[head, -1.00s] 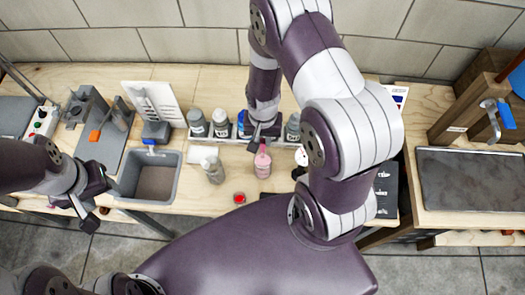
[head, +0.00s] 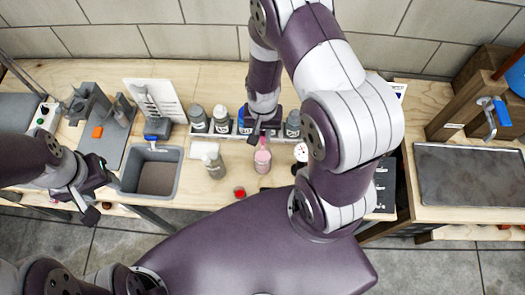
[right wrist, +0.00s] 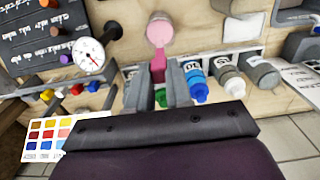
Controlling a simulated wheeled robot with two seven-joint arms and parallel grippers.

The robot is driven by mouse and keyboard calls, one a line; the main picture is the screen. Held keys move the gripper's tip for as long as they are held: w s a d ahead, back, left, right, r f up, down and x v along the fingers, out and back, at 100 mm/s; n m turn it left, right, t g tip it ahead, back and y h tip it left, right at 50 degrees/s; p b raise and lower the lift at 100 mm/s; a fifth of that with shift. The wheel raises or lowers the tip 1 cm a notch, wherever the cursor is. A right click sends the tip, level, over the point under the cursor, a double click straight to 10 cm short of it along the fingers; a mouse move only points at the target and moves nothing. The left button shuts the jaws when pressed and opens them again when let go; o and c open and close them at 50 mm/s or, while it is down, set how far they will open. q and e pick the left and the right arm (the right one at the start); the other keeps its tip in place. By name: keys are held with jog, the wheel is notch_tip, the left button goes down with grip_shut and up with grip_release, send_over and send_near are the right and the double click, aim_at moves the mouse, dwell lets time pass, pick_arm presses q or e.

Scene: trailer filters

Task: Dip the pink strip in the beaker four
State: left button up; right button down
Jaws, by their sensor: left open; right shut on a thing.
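The pink strip (head: 263,142) stands upright in my right gripper (head: 256,130), right above or at the mouth of a beaker (head: 262,161) with pink contents. In the right wrist view the strip (right wrist: 158,70) shows between the two fingers (right wrist: 159,88), which are shut on it. Its tip lies close to the near rim of the beaker (right wrist: 160,32). I cannot tell whether the tip is inside the liquid.
A grey basin (head: 182,172) is at the left. A grey bottle (head: 217,166) and a red-topped disc (head: 239,192) are left of the beaker. Several bottles (head: 198,120) stand in a rack behind it. A dial gauge (right wrist: 91,54) is close to the right gripper.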

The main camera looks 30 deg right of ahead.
jog(key=shift+r, duration=0.1)
notch_tip(320, 180, up, 5)
jog(key=p, duration=0.4)
jog(key=shift+p, duration=0.4)
